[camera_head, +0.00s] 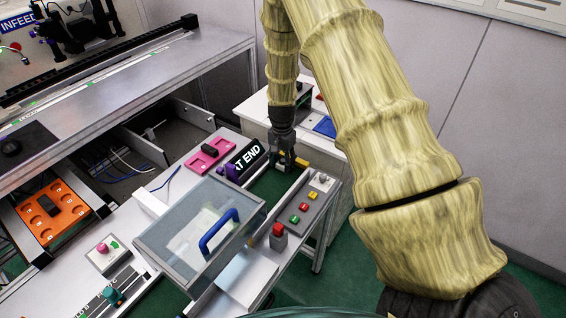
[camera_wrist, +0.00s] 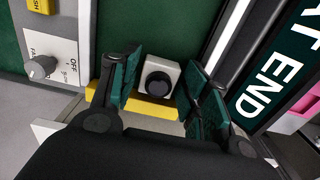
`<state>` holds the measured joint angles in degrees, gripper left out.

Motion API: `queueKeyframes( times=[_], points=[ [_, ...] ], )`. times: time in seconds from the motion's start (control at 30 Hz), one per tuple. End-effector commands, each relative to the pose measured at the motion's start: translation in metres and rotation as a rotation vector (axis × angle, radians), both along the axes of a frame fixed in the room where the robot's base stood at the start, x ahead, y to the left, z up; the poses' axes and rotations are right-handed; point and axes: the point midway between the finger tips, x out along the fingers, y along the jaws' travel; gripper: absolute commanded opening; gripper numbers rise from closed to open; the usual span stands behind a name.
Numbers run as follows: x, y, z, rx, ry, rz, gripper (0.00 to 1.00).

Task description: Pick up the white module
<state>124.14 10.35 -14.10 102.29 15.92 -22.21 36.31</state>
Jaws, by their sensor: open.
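The white module (camera_wrist: 148,68) is a small pale block with a round black lens-like part on its face. In the wrist view it sits between the two dark green finger pads of my open gripper (camera_wrist: 158,88), with a gap visible on its right side. In the head view my gripper (camera_head: 283,160) points down at the far end of the workbench, beside the black "AT END" sign. The module is mostly hidden by the gripper there, so I cannot make it out clearly.
The "AT END" sign (camera_wrist: 272,85) stands close on the right in the wrist view. A grey control panel (camera_wrist: 55,60) with a knob is on the left. A yellow strip (camera_wrist: 140,108) lies by the module. A clear-lidded box (camera_head: 175,235) with a blue handle stands nearer.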

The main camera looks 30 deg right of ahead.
Motion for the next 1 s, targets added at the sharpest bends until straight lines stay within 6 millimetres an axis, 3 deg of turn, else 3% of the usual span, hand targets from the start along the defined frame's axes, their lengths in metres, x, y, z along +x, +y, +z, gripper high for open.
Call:
queueKeyframes(
  times=[0.33,0.53,1.0],
  points=[
    [-0.0001,0.0001,-0.0049,0.0,0.0,0.0,0.46],
    [-0.0001,0.0001,-0.0047,0.0,0.0,0.0,0.12],
    [0.0011,0.0001,0.0024,-0.001,-0.003,0.001,0.11]
  ],
)
